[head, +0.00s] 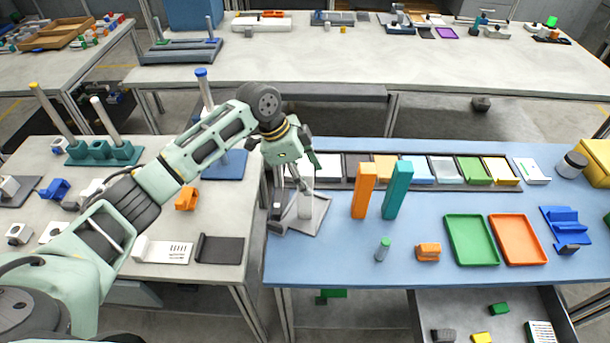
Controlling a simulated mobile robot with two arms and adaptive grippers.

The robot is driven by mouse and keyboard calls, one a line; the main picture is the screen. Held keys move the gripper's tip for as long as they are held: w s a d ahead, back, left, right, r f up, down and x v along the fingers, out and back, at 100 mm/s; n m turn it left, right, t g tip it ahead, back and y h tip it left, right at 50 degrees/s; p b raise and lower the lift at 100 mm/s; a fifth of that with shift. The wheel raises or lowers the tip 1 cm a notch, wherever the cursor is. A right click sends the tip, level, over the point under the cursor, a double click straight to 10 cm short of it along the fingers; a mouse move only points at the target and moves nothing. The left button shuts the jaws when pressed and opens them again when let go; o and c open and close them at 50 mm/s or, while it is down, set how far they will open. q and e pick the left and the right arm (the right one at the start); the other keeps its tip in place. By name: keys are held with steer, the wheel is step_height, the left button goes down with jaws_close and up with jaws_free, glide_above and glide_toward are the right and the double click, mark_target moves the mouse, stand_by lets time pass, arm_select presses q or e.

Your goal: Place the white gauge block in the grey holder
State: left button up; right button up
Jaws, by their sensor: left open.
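The white gauge block (306,205) stands upright at the grey holder (311,227), near the left edge of the blue-topped table. Its lower end is over the holder's grey base; I cannot tell how deep it sits. My left gripper (301,186) comes down from above with its fingers at the upper part of the block. Its jaws are open, and they partly hide the block's top. My right gripper is out of view.
Upright orange (363,191) and teal (397,190) blocks stand to the right. A green cylinder (383,250) and small orange block (428,252) are in front. Green (449,238) and orange (540,239) trays lie farther right. The middle front is mostly clear.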

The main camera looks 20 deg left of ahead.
arm_select(q)
steer(key=b+v, duration=0.2)
steer(key=v, duration=1)
steer(key=shift+s, duration=0.1)
